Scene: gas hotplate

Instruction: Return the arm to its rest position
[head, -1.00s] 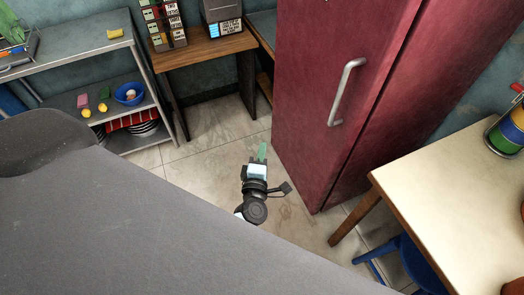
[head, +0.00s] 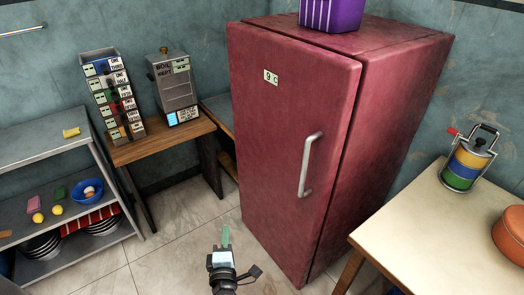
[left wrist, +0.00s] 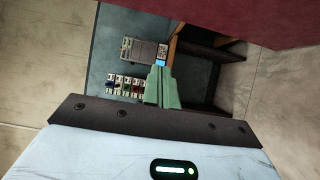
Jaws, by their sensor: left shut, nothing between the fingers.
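My left gripper (head: 225,237) shows at the bottom middle of the head view, over the floor in front of the red fridge. Its green fingers are together with nothing between them. In the left wrist view the shut green fingers (left wrist: 160,88) point toward the wooden desk and the card rack, which are some way off. The gripper touches nothing that I can see. My right gripper is in neither view.
The closed red fridge (head: 290,150) stands just right of my left gripper. A cream table (head: 430,215) is at the right, a metal shelf (head: 45,150) at the left, and a wooden desk (head: 160,145) behind. The tiled floor (head: 170,255) between them is clear.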

